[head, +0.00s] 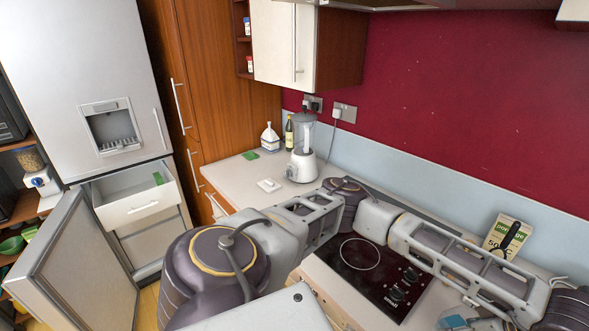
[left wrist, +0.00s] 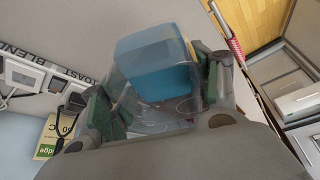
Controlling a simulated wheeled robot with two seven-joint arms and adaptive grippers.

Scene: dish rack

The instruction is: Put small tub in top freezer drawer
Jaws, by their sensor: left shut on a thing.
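My left gripper (left wrist: 160,98) is shut on the small tub (left wrist: 155,62), a blue box with a clear, see-through part around it, held between the green finger pads. In the head view a bit of blue that looks like the tub (head: 456,322) shows at the bottom edge, beside my left arm's far end. The top freezer drawer (head: 140,207) is white and pulled out at the left, with a small green item inside. The freezer drawers also show in the left wrist view (left wrist: 302,98), at the right. My right gripper is out of view.
The freezer door (head: 78,262) stands open at lower left. A black hob (head: 372,275), a blender (head: 304,155) and a bottle (head: 289,132) are on the counter. A green and cream carton (head: 507,235) stands at the right by the wall. Counter around the blender is partly clear.

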